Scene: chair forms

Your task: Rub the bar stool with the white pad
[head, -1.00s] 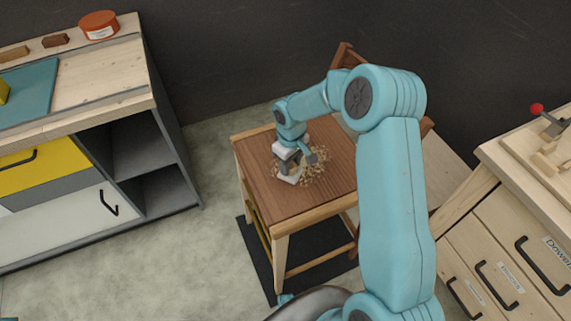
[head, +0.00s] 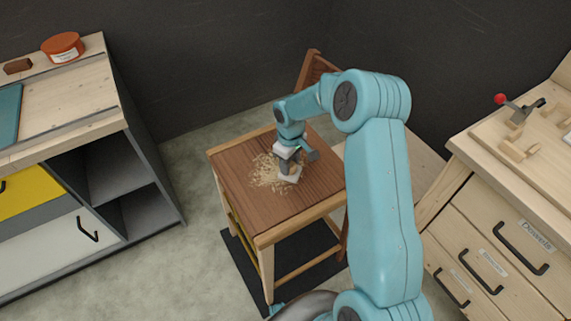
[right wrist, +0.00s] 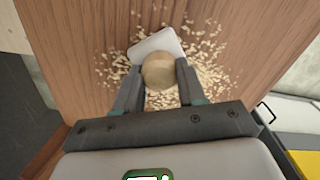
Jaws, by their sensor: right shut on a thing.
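The bar stool (head: 237,167) has a brown wooden seat, lighter edges and legs, and a backrest at the far side. Pale shavings (head: 265,176) lie scattered on its seat. The white pad (head: 290,178) rests on or just above the seat among the shavings; I cannot tell whether it touches. My right gripper (head: 293,167) is over the seat, shut on the pad's round wooden knob. In the right wrist view, the knob (right wrist: 159,71) sits between the fingers, with the white pad (right wrist: 155,43) partly hidden beneath it. My left gripper is not in view.
A workbench (head: 85,75) with open shelves stands at the left, with a red-orange tin (head: 63,46) on top. A wooden drawer cabinet (head: 480,215) with a red-knobbed clamp (head: 518,108) stands at the right. A dark mat (head: 244,262) lies under the stool; grey floor is free at left.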

